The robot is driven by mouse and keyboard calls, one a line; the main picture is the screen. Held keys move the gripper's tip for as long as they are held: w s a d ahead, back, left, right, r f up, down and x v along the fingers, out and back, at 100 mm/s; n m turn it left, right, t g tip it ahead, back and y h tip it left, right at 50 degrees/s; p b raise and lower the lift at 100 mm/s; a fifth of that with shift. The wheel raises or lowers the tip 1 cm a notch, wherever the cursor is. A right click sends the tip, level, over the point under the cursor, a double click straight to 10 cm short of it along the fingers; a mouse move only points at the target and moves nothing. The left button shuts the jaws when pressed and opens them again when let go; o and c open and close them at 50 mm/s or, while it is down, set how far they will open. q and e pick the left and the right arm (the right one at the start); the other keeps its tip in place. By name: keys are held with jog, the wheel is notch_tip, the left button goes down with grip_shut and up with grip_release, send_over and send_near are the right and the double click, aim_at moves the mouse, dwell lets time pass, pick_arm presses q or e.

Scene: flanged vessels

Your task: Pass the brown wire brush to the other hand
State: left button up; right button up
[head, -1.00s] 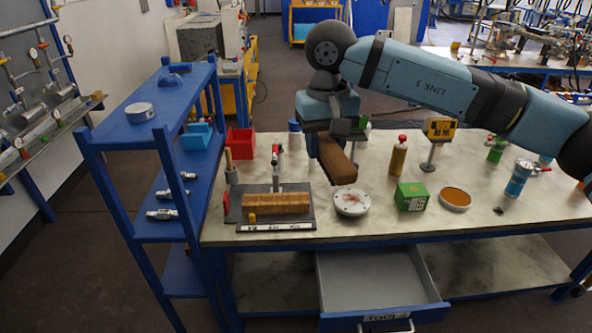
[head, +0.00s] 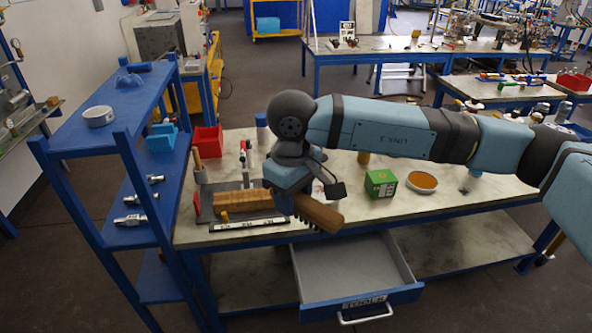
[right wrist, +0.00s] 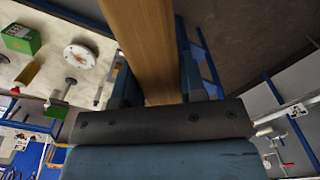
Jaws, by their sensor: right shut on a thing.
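The brown wire brush (head: 318,213) is in my right gripper (head: 296,194), held above the front edge of the bench in the head view. Its long brown body sticks out to the lower right of the gripper. In the right wrist view the brush (right wrist: 146,45) runs up out of the picture between the two dark fingers of the gripper (right wrist: 157,85), which are shut on it. My left gripper is not in either view.
The bench (head: 400,205) holds a wooden block on a dark plate (head: 240,200), a green box (head: 380,183) and an orange-filled dish (head: 422,181). An open drawer (head: 350,275) juts out below the brush. A blue shelf rack (head: 100,160) stands at the left.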

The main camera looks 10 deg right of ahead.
jog(key=shift+a+f, duration=0.2)
jog(key=shift+f, duration=0.2)
jog(key=w+a+f+n, duration=0.5)
jog(key=f, duration=0.1)
jog(key=s+d+r+m, duration=0.8)
jog(key=d+r, duration=0.2)
jog(key=r, duration=0.3)
jog(key=w+a+m, duration=0.4)
jog(key=w+a, duration=0.6)
jog(key=a, duration=0.2)
jog(key=shift+w+a+f+m, duration=0.2)
jog(key=shift+w+m, duration=0.1)
jog(key=shift+m, duration=0.1)
jog(key=shift+d, duration=0.1)
jog(key=s+d+f, duration=0.2)
jog(key=d+f, duration=0.2)
jog(key=d, duration=0.4)
jog(key=s+d+f, duration=0.3)
jog(key=d+f, duration=0.1)
jog(key=d, duration=0.4)
jog(key=s+d+f, duration=0.2)
jog(key=d+f, duration=0.2)
jog(key=d, duration=0.4)
jog(key=shift+s+f, duration=0.35)
jog(key=shift+s, duration=0.05)
